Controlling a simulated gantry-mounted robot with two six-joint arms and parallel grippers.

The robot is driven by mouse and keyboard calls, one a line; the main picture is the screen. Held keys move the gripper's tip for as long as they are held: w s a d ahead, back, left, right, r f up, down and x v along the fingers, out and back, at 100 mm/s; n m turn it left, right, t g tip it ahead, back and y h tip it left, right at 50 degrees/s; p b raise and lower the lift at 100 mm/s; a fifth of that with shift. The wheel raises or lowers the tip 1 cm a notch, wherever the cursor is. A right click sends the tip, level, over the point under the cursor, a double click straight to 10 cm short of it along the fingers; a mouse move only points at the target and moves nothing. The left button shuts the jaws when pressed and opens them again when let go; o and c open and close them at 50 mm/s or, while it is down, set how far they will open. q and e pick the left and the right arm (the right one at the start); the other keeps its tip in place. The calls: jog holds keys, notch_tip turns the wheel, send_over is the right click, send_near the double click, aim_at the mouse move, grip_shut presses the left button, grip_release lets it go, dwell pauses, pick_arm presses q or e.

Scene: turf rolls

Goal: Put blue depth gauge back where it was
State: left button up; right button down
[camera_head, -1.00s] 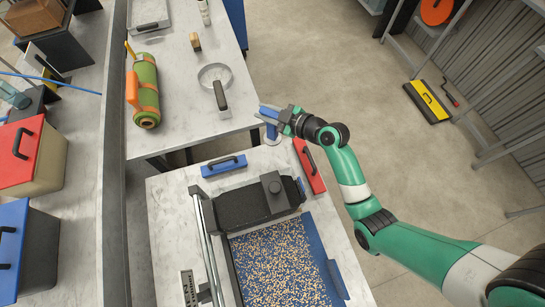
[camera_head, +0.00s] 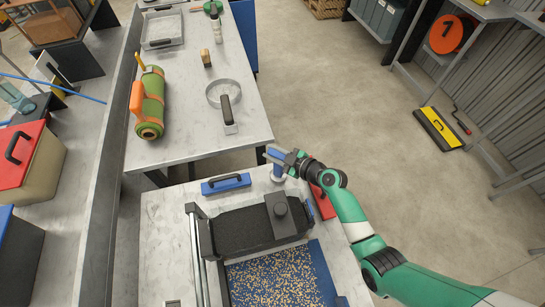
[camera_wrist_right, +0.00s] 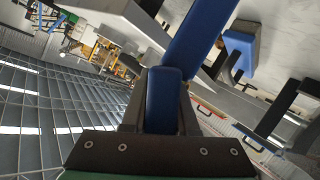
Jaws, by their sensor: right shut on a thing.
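My right gripper (camera_head: 286,159) is shut on the blue depth gauge (camera_head: 274,153). It holds the gauge over the far right corner of the near light-topped table (camera_head: 160,218). A short blue and pale round piece shows just below the jaws; I cannot tell clearly how it joins the gauge. In the right wrist view the gauge (camera_wrist_right: 205,32) is a blue bar running up and away from the jaws. My left gripper is not in view.
A blue block with a black handle (camera_head: 226,183) lies left of the gauge. A red handled block (camera_head: 322,202) lies just right. A black roller unit (camera_head: 250,230) stands in front, by a blue tray of grains (camera_head: 325,272). A gap separates the far table (camera_head: 190,120).

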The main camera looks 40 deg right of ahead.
jog(key=shift+f, duration=0.75)
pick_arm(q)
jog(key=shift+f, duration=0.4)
pick_arm(e)
jog(key=shift+f, duration=0.1)
jog(key=c, duration=0.7)
grip_release()
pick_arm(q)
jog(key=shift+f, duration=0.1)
